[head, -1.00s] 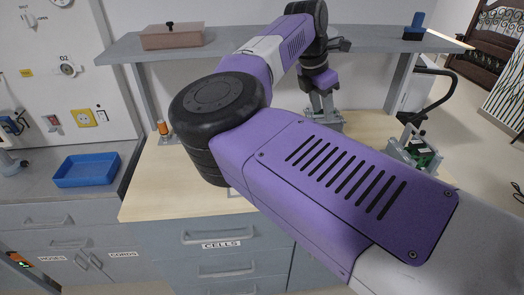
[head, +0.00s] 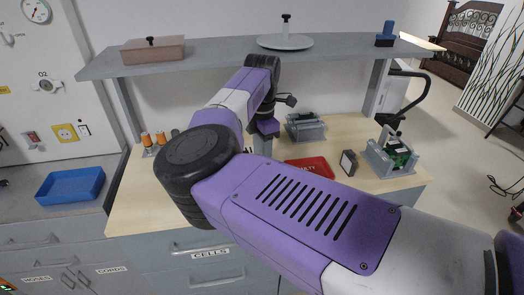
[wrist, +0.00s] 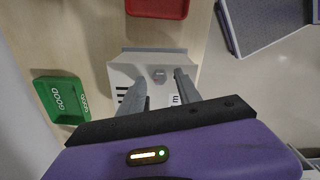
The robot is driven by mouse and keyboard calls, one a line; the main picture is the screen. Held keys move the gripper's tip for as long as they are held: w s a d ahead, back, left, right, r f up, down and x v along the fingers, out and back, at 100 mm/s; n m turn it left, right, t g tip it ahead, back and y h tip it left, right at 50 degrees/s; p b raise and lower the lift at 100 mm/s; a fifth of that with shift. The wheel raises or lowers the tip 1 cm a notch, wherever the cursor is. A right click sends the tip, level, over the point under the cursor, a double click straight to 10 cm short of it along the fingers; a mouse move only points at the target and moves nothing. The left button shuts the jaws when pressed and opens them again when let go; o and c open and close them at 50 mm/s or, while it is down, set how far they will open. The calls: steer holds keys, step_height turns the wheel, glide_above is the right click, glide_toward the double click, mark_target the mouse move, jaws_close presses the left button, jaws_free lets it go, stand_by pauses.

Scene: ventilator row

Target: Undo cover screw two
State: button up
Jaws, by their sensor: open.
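In the wrist view my gripper (wrist: 162,80) is open and empty, its two grey fingers on either side over a pale grey unit (wrist: 122,72). A round grey screw head (wrist: 158,75) shows on the unit's top, between the fingertips. I cannot tell whether it is cover screw two, or whether the fingers touch the unit. In the head view my gripper (head: 263,146) points down over the bench, left of the red tray. My forearm hides the unit below it there.
A red tray (head: 318,164) lies on the bench; a green tray marked GOOD (wrist: 60,98) is left of the unit. Grey holders with green boards stand at the back (head: 305,130) and right (head: 393,155). A small dark block (head: 348,162) stands between. A shelf (head: 220,57) runs above.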

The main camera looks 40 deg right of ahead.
steer(key=shift+f, duration=0.15)
jaws_close()
